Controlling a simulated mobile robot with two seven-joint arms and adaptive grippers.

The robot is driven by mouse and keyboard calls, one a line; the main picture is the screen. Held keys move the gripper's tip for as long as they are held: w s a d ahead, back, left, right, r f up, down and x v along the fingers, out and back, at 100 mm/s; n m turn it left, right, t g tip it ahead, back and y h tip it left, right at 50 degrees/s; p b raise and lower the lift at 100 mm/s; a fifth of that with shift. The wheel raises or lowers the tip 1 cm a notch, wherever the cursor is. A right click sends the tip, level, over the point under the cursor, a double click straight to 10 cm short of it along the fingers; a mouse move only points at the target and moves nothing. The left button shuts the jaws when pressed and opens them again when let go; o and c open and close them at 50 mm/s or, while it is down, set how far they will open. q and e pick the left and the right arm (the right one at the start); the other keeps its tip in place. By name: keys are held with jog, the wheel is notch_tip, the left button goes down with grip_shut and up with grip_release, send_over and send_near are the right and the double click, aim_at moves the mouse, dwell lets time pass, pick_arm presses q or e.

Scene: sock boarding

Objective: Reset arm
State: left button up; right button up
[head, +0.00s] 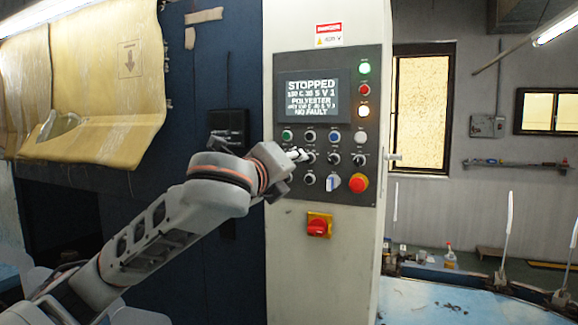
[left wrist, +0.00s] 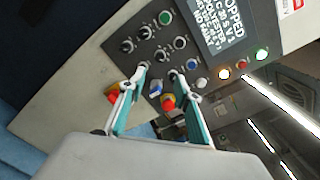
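My left arm reaches in from the left in the head view, with its left gripper (head: 296,155) in front of the control panel (head: 368,188). In the left wrist view the left gripper (left wrist: 161,72) is open, its two teal-padded fingers apart with nothing held between them. A red emergency button (left wrist: 168,102) and a blue-white switch (left wrist: 156,88) show between the fingers. Whether a fingertip touches a knob I cannot tell. The panel's screen (head: 312,97) reads STOPPED and NO FAULT. My right gripper is in neither view.
A red-and-yellow rotary switch (head: 319,225) sits below the panel. A dark blue cabinet (head: 205,85) with a yellowish cover (head: 95,85) stands at the left. At the right is a light blue surface (head: 425,300) with upright white pieces (head: 510,215).

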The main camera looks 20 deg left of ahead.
pick_arm(q)
jog(key=shift+f, duration=0.1)
jog(key=w+d+f+n+g+h, duration=0.1)
jog(key=w+d+f+n+h, duration=0.15)
jog(key=f, duration=0.85)
jog(key=w+d+f+n+g+h, duration=0.1)
jog(key=d+f+n+g, duration=0.15)
jog(key=f, duration=0.75)
jog(key=s+d+f+n, duration=0.1)
jog(key=s+f+n, duration=0.15)
jog(key=f, duration=0.85)
jog(key=s+d+f+n, duration=0.15)
jog(key=f+n, duration=0.25)
jog(key=f, duration=0.6)
jog(key=s+a+f+n+g, duration=0.1)
jog(key=s+a+f+n, duration=0.15)
jog(key=s+f, duration=0.6)
jog(key=s+a+f+n+g, duration=0.1)
jog(key=s+f+n, duration=0.4)
jog(key=f, duration=0.7)
jog(key=s+a+f+n+g+y, duration=0.1)
jog(key=s+a+f+n, duration=0.1)
jog(key=s+f, duration=0.3)
jog(key=s+a+f+n+y, duration=0.1)
jog(key=s+f, duration=0.5)
jog(key=s, duration=0.6)
jog(key=shift+s+a+n+g, duration=0.15)
jog(key=shift+a+n+g, duration=0.2)
jog(key=shift+n, duration=0.25)
